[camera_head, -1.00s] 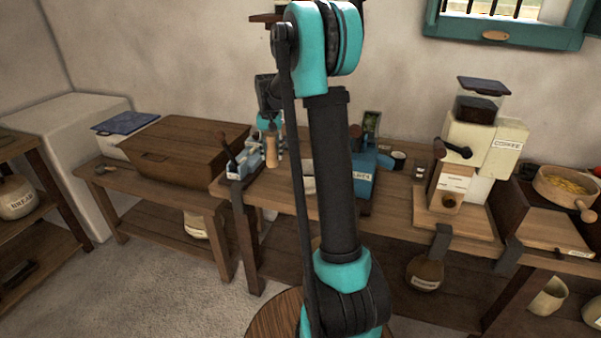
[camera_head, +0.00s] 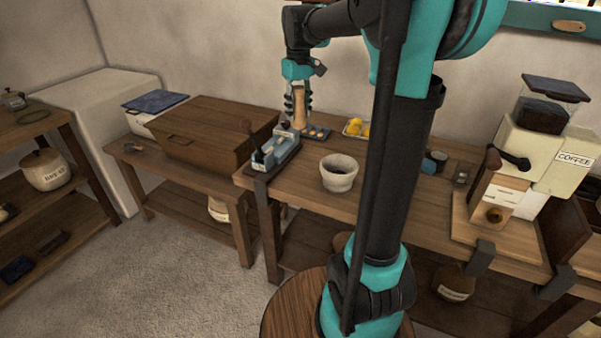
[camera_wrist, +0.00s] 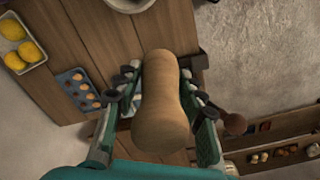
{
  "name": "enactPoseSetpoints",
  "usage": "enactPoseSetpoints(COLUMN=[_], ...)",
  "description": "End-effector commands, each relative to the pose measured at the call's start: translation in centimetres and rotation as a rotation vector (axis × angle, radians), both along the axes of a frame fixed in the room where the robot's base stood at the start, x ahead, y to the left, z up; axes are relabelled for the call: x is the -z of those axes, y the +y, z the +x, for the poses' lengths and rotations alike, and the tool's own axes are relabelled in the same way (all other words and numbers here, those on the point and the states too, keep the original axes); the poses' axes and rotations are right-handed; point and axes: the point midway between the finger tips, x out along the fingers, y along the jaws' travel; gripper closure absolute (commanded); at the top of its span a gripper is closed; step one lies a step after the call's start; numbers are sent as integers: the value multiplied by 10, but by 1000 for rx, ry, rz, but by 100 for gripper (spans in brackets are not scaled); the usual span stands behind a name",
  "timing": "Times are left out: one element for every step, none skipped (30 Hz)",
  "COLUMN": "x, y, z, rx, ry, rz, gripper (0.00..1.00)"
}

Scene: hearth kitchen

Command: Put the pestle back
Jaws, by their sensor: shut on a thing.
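The wooden pestle (camera_head: 299,106) is upright between the fingers of my gripper (camera_head: 298,100), over the back of the workbench. My gripper is shut on it. In the wrist view the pestle (camera_wrist: 161,105) fills the middle between the two fingers. A pale stone mortar (camera_head: 339,173) stands on the workbench to the right of and nearer than my gripper. Its inside looks dark. In the wrist view a rim that looks like the mortar's (camera_wrist: 130,3) is cut off by the top edge.
A grey-blue clamped tool (camera_head: 274,150) with a handle sits on the bench's left end. A blue tray (camera_head: 317,132) and a dish of lemons (camera_head: 356,128) lie behind the mortar. A grinder (camera_head: 535,140) stands right. Bare bench top (camera_head: 302,179) shows left of the mortar.

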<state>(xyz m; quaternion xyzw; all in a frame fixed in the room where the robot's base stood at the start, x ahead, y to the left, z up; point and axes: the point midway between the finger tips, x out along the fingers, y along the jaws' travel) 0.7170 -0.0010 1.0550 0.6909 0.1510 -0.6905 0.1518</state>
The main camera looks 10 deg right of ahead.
Motion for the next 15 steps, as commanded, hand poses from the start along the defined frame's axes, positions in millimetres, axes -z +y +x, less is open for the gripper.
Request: enactPoseSetpoints(x=[-3,-3,-2,0,4,11,17,24,34,41,49,58,66,73,83], y=[1,1,1,1,2,1,2,1,1,1,1,1,1,1,1], z=[-4,-5,-6,-7,-7,-7,-7,-8,-7,-7,-7,-7,-7,-7,-7], rx=[-18,-26,-35,-39,-41,-42,-42,-42,-42,-41,-41,-41,-41,-41,-40], ry=[0,0,0,0,0,0,0,0,0,0,0,0,0,0,0], rz=[0,0,0,0,0,0,0,0,0,0,0,0,0,0,0], gripper=[100,100,100,100,100,100,100,100,100,100,100,100,100,100,100])
